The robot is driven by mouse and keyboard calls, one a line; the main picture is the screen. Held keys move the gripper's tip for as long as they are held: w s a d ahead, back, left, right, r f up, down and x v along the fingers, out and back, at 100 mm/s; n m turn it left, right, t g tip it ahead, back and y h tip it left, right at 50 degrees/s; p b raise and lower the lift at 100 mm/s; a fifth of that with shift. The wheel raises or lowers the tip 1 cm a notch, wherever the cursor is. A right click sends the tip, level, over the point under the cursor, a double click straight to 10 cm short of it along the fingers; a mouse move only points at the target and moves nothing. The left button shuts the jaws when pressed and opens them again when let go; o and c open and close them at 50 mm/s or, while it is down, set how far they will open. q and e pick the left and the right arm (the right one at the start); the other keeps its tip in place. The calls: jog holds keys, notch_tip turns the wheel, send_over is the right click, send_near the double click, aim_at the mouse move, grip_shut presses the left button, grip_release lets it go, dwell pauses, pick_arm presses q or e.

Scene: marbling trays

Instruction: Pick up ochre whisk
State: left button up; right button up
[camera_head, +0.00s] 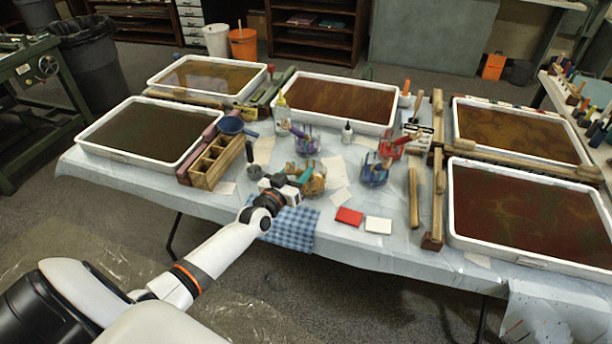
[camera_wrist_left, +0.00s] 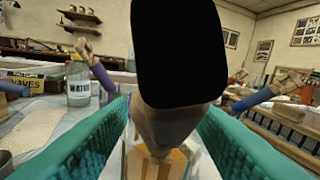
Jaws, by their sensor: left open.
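My left gripper (camera_head: 299,181) reaches over the table's front edge to a glass jar (camera_head: 316,184) with ochre-orange colour in it. In the left wrist view, its two teal finger pads stand apart, and the gripper (camera_wrist_left: 164,122) is open. Between the pads a tan, brush-like shaft with a large black end, apparently the ochre whisk (camera_wrist_left: 170,128), rises close to the camera. It stands over the jar with orange in it (camera_wrist_left: 158,163). I cannot tell whether the pads touch it. In the head view the gripper hides most of the whisk. My right gripper is not in view.
Jars of coloured tools stand close by: a blue one (camera_head: 374,171), a purple one (camera_head: 305,143) and a red one (camera_head: 393,147). A wooden divided box (camera_head: 216,163) is at left. Filled marbling trays (camera_head: 110,152) line both sides. A checked cloth (camera_head: 291,232) hangs in front.

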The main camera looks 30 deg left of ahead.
pick_arm(q)
grip_shut()
jog(key=shift+r, duration=0.1)
